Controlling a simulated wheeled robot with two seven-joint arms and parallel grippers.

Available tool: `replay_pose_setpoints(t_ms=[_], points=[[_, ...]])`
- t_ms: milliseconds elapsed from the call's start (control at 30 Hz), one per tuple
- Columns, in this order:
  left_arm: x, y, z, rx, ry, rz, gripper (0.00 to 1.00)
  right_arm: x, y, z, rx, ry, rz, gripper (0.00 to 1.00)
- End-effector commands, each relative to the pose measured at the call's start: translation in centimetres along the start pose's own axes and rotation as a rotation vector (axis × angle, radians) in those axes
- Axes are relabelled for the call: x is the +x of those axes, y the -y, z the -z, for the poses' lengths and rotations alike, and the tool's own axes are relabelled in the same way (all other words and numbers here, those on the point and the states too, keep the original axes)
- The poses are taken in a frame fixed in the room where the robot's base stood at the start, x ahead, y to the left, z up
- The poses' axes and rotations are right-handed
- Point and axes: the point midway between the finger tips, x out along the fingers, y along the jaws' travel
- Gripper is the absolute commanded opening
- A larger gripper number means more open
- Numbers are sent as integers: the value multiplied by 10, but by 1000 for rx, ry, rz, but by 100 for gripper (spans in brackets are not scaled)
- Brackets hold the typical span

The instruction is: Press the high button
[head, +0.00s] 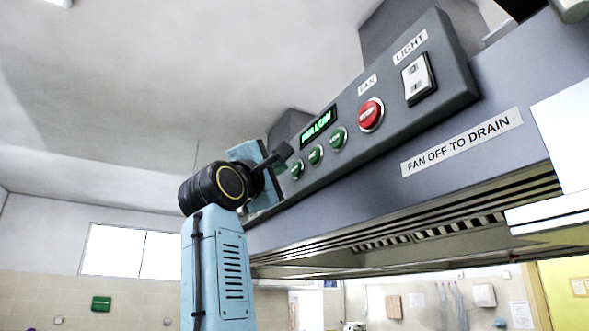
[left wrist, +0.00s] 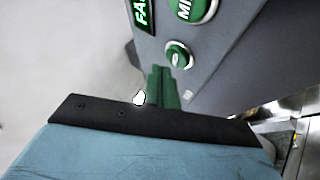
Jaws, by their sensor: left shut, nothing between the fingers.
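A row of green buttons is on the slanted hood panel: left (head: 297,170), middle (head: 316,155) and right (head: 338,138). Their lettering is too small to read in the head view. In the left wrist view, the middle button (left wrist: 195,8) begins "MI" and the left button (left wrist: 178,55) is unreadable, so I cannot tell which outer one is high. My left gripper (head: 285,150) is shut and empty, its tips beside the left button and display. Its fingers (left wrist: 161,88) point at the panel in the left wrist view; contact is unclear. My right gripper is not in view.
A lit display (head: 318,127) above the buttons seems to read "FAN: LOW". A red button (head: 370,114) and a light switch (head: 418,78) are further right on the panel. The hood's label (head: 462,141) reads "FAN OFF TO DRAIN". Open room lies left of the hood.

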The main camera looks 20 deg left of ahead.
Motion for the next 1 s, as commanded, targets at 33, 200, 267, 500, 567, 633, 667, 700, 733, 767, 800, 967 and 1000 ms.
replay_pose_setpoints(t_ms=[33,200,267,500,567,633,667,700,733,767,800,967,1000], points=[[0,0,0,0,0,0,0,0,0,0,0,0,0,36],[0,0,0,0,0,0,0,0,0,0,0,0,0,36],[0,0,0,0,0,0,0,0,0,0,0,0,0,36],[5,3,-4,-1,1,1,0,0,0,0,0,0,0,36],[6,4,-4,-1,1,0,0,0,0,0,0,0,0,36],[6,4,-4,-1,0,0,0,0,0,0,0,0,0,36],[6,4,-4,0,0,0,0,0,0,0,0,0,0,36],[6,4,-4,0,0,0,0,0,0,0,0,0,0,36],[6,4,-4,0,0,0,0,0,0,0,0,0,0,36],[6,4,-4,0,0,0,0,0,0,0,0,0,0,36],[6,4,-4,0,0,0,0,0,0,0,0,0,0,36],[6,4,-5,0,0,0,0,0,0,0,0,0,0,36],[6,5,-5,0,0,0,0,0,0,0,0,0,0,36]])
